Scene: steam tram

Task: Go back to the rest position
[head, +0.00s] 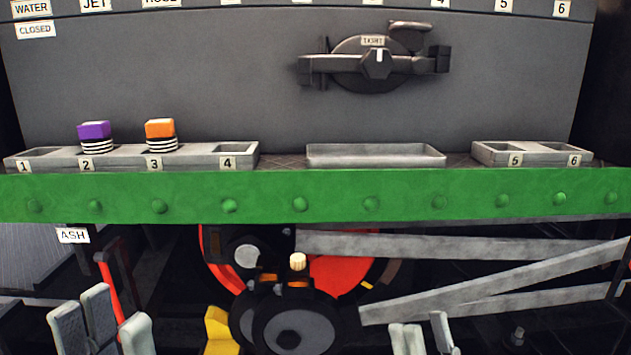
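My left gripper (115,318) is at the lower left, below the green beam, with its grey fingers pointing up and spread apart. My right gripper (426,333) is at the bottom edge, right of centre. Only its fingertips show, with a gap between them and nothing in it. Both grippers are well apart from the blocks on the shelf. A purple block (94,130) with a black-and-white striped lower part stands in compartment 2. An orange block (160,128) with the same stripes stands in compartment 3.
The green beam (335,195) runs across above my grippers. Compartments 1, 4, 5 and 6 and the middle tray (375,160) look empty. A red lever (108,285) stands by my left gripper. Grey rods (480,290) and a dark wheel assembly (290,325) flank my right gripper.

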